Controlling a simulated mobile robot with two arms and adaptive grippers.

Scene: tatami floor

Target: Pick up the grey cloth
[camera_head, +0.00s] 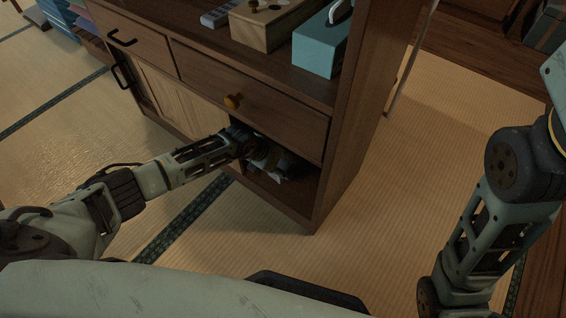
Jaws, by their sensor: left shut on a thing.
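My left arm reaches into the open lower compartment of the wooden cabinet (318,192). My left gripper (264,154) is inside that compartment, under the drawer, and is shut on the grey cloth (281,173). Only a small, crumpled pale part of the cloth shows at the fingers, in shadow. The rest of it is hidden by the gripper and the compartment's edge. My right arm is at the right of the view, and its gripper is out of the picture.
A drawer with a round knob (233,101) is just above my left gripper. On the cabinet top stand a blue tissue box (315,51), a wooden box (262,29) and a remote (217,16).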

